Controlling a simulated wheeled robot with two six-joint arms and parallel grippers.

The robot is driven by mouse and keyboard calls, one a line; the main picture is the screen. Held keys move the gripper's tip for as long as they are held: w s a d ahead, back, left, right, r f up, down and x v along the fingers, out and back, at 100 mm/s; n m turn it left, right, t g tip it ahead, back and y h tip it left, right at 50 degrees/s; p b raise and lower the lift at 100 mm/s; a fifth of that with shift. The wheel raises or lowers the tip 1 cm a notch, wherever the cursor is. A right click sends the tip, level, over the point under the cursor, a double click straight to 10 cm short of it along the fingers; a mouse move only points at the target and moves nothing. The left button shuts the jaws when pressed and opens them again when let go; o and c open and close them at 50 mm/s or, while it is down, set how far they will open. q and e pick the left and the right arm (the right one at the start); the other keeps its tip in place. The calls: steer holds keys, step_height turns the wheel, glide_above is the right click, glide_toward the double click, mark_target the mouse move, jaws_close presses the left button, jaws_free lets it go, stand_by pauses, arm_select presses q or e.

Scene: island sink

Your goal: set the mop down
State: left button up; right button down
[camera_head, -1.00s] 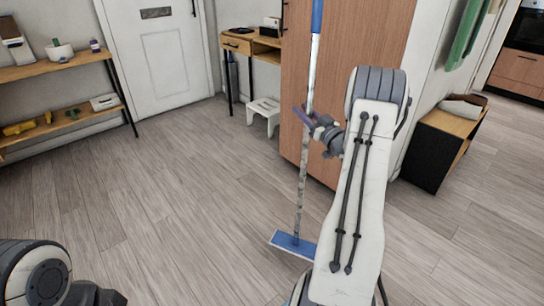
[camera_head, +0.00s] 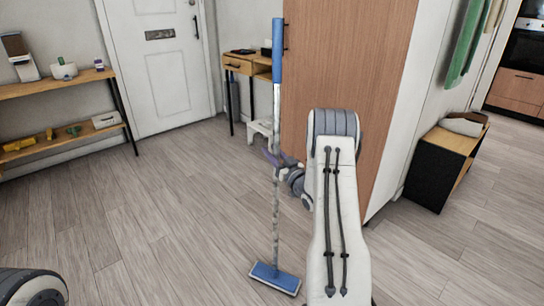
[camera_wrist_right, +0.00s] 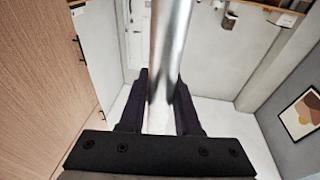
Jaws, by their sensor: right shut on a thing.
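The mop (camera_head: 276,190) stands nearly upright in the head view, with a blue grip at the top, a silver pole and a flat blue head (camera_head: 275,277) at or just above the floor; I cannot tell if it touches. My right gripper (camera_head: 270,157) is shut on the pole about midway down. In the right wrist view the pole (camera_wrist_right: 170,45) runs between the dark fingers of the gripper (camera_wrist_right: 160,105). My left gripper is out of view; only part of my left arm shows at the lower left.
A tall wooden cabinet (camera_head: 335,75) stands close behind the mop. A white step stool (camera_head: 262,131) and a small desk (camera_head: 240,66) are at its left. A shelf (camera_head: 60,88) lines the left wall, and a black-sided bench (camera_head: 430,175) stands right. The floor (camera_head: 150,210) at left is clear.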

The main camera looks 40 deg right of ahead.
steer(key=shift+f, duration=0.2)
steer(key=c, duration=0.6)
jaws_free()
steer(key=shift+f, duration=0.1)
